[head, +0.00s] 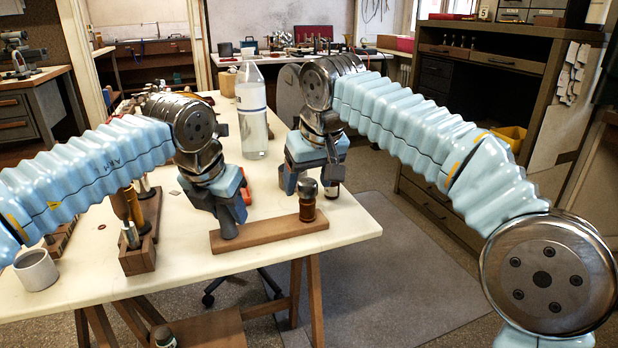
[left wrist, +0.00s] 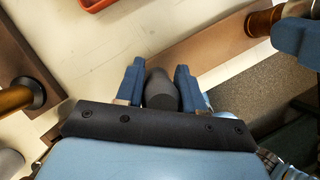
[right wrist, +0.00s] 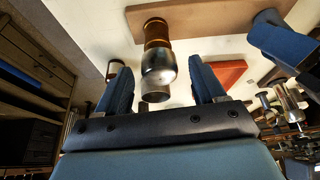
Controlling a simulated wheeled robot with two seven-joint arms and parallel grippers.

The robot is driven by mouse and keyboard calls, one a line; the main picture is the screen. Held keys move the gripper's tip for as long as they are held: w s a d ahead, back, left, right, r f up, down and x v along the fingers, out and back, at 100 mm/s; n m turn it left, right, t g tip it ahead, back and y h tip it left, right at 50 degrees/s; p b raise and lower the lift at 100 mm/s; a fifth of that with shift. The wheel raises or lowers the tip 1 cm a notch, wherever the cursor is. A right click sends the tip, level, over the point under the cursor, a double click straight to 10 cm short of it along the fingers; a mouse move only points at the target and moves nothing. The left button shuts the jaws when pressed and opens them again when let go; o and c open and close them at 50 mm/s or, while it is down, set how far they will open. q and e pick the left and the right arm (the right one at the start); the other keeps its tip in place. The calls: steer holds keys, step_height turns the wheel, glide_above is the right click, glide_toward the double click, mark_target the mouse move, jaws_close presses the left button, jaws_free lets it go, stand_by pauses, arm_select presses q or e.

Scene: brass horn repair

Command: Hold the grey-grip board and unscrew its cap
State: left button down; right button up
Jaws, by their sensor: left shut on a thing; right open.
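The wooden board (head: 268,233) lies along the table's front edge. Its grey grip (left wrist: 160,90) stands up at the left end, between the fingers of my left gripper (left wrist: 158,85), which is shut on it. At the board's right end stands a brown and brass post topped by a silver cap (head: 307,187). My right gripper (right wrist: 161,85) is open, with its fingers on either side of the cap (right wrist: 158,68) and visible gaps to both. In the head view the fingers of my left gripper (head: 230,212) hide much of the grip.
A clear bottle (head: 252,115) stands farther back on the white table. Wooden blocks with upright tools (head: 137,255) and a white cup (head: 36,269) stand at the left. A red-orange item (right wrist: 226,72) lies behind the board. The table's edge is close to the board.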

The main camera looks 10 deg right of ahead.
steer(key=c, duration=1.2)
steer(key=m+h, duration=0.1)
steer(key=m, duration=0.2)
steer(key=shift+a, duration=0.1)
steer(key=shift+c, duration=0.2)
steer(key=n+y, duration=0.1)
steer(key=n, duration=0.2)
steer(key=shift+d, duration=0.2)
steer(key=shift+n+y, duration=0.3)
steer(key=shift+n, duration=0.6)
